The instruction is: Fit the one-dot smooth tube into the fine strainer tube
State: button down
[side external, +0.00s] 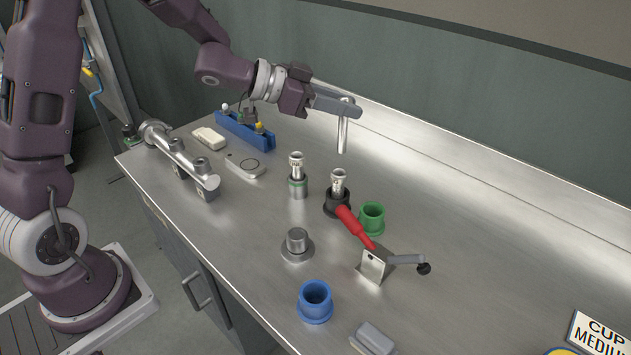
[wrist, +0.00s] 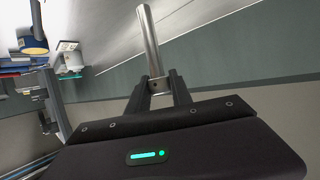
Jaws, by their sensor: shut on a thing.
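My gripper (side external: 350,106) is shut on a smooth silvery tube (side external: 343,136) near its top end. The tube hangs about upright, well above the bench and touching nothing else. In the wrist view the tube (wrist: 149,40) runs out from between the fingertips (wrist: 160,84); I cannot make out its dot marking for sure. Two metal tubes with flared tops stand below: one (side external: 338,180) in a black holder (side external: 336,206), nearly under the held tube, and one (side external: 296,162) in a green-banded base (side external: 298,189) to its left. I cannot tell which is the fine strainer tube.
A green cup (side external: 371,218) and a red-handled lever (side external: 355,227) on a metal bracket (side external: 373,267) stand close to the black holder. A blue cup (side external: 315,303), a metal knob (side external: 297,242) and a blue rack (side external: 243,130) are further off. The bench's right back is clear.

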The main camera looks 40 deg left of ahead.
jog(key=s+a+r+n, duration=0.1)
jog(key=s+a+r, duration=0.25)
jog(key=a, duration=0.55)
notch_tip(320, 180, down, 10)
jog(key=shift+a+t+y, duration=0.3)
jog(key=shift+a, duration=0.15)
jog(key=shift+w+f, duration=0.1)
jog(key=shift+f, duration=0.45)
jog(key=c, duration=1.1)
grip_release()
jog(key=shift+c, duration=0.2)
